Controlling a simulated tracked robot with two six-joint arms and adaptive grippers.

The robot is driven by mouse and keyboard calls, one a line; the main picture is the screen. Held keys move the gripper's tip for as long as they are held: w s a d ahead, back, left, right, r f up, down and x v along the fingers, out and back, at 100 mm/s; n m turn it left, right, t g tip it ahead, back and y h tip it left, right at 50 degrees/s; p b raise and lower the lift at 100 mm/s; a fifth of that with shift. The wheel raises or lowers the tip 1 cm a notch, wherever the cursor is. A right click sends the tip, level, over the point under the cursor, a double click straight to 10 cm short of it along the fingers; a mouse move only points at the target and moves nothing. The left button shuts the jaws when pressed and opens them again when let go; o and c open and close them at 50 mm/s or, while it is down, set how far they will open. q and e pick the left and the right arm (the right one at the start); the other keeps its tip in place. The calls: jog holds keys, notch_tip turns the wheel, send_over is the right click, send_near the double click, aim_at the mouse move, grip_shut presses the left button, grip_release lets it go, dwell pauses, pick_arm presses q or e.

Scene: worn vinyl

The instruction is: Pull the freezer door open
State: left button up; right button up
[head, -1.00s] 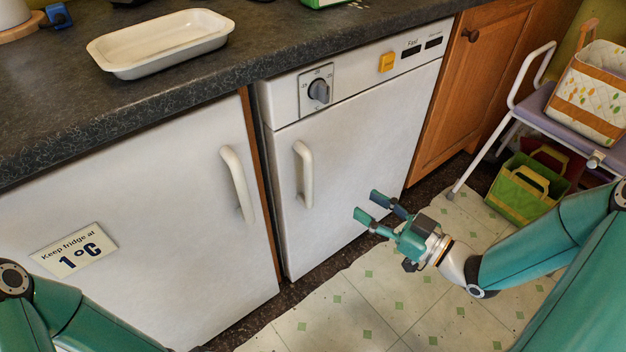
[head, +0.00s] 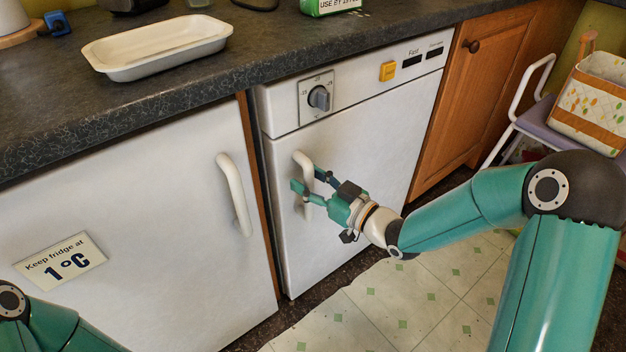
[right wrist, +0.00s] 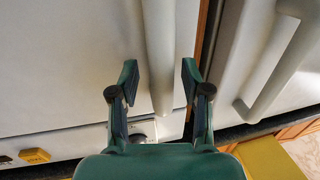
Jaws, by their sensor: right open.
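The freezer is the white unit in the middle of the head view, with a temperature dial (head: 319,98) on its top panel. Its door (head: 375,150) is closed. A white vertical handle (head: 301,158) is on the door's left side. My right gripper (head: 307,180) is open at this handle, with its fingertips on either side of it. In the right wrist view the handle (right wrist: 157,50) runs between the two open fingers (right wrist: 158,72), with gaps on both sides. Contact is not visible. My left gripper is out of view; only part of my left arm shows at lower left.
A fridge door (head: 130,200) with its own handle (head: 235,195) and a 1°C sign (head: 60,262) is left of the freezer. A wooden cupboard (head: 470,90) and a lilac stool (head: 545,122) are to the right. The tiled floor (head: 400,300) in front is clear.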

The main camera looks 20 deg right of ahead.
jog(key=shift+w+a, duration=0.15)
jog(key=shift+w, duration=0.15)
grip_shut()
